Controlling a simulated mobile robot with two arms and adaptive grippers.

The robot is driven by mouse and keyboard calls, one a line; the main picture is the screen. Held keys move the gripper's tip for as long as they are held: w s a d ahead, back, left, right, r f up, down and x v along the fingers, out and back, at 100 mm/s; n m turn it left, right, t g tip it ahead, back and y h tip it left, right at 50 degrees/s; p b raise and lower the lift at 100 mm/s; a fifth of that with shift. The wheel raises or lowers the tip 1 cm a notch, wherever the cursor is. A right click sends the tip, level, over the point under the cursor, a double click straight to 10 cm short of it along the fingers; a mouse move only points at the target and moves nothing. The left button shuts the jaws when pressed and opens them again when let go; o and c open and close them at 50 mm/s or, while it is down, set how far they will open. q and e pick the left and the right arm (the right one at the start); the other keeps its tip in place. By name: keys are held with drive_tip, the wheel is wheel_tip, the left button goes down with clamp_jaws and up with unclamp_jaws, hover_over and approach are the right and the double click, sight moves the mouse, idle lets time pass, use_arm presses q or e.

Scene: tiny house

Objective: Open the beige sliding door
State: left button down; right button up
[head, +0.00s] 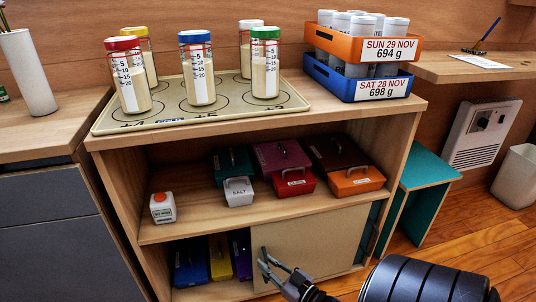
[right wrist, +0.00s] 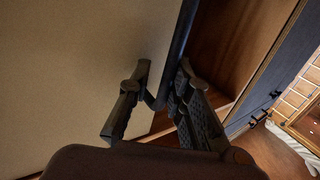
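The beige sliding door (head: 318,240) covers the middle and right of the cabinet's bottom compartment in the head view. Its left part stands uncovered. My right gripper (head: 262,258) is in front of the door near its left edge. In the right wrist view the door (right wrist: 75,75) fills the left side and ends at a dark vertical edge strip. There my right gripper (right wrist: 165,68) has its fingers apart, one on each side of the strip's lower end. Whether they touch it cannot be told. My left gripper is out of view.
Blue, yellow and purple boxes (head: 218,257) stand in the uncovered left part. Several lidded boxes (head: 293,182) fill the shelf above. Jars stand on a beige tray (head: 165,115) on top.

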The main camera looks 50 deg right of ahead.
drive_tip(key=shift+s, duration=0.1)
drive_tip(key=s, duration=1.2)
drive_tip(key=shift+w, duration=0.1)
